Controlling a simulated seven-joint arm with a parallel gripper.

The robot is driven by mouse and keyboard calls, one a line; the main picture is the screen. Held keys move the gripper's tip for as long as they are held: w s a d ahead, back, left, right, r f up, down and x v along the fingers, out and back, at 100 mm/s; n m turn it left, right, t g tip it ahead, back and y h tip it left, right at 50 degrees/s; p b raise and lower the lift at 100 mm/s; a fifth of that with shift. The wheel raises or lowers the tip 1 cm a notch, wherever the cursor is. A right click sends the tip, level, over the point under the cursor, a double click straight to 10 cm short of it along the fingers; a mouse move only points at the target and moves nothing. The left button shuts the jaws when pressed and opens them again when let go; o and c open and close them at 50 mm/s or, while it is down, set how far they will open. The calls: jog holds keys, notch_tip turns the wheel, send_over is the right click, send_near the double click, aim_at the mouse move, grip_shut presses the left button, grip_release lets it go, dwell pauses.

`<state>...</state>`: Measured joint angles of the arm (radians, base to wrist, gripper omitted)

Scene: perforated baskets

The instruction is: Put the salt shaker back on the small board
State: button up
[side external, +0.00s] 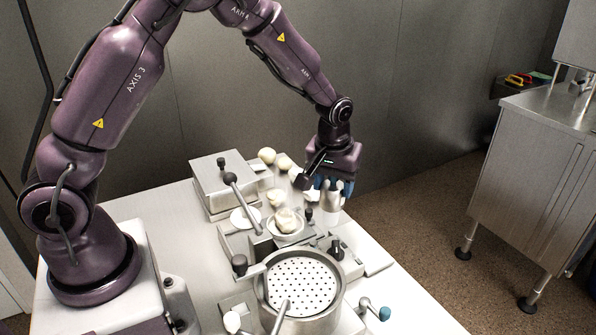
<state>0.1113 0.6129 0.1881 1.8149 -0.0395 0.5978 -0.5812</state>
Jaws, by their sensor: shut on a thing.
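My gripper (333,186), with blue fingertips, points down over the right rear part of the white table. It is shut on a pale, upright, roughly cylindrical thing (333,204), which seems to be the salt shaker. Its top is partly hidden by the fingers, and I cannot tell whether its bottom touches anything. A pale flat slab (377,262) at the table's right edge, in front of my gripper, may be the small board; I cannot tell for sure.
A round pan with a perforated white basket (303,283) stands at the front. Behind it are a bowl with a pale lump (286,222), several pale round pieces (267,155) and a lidded metal box (222,180). Dark knobs (337,247) stick up close by. A steel cabinet (535,170) stands apart.

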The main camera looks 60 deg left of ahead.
jog(key=w+d+f+n, duration=0.1)
jog(key=w+d, duration=0.4)
jog(key=w, duration=0.1)
jog(key=shift+s+a+f, duration=0.15)
jog(key=shift+f, duration=1.85)
jog(key=shift+s+a+f, duration=0.1)
jog(key=shift+a+f, duration=0.05)
jog(key=shift+f, duration=1.85)
jog(key=shift+f, duration=0.6)
jog(key=o, duration=1.1)
jog(key=shift+r, duration=4)
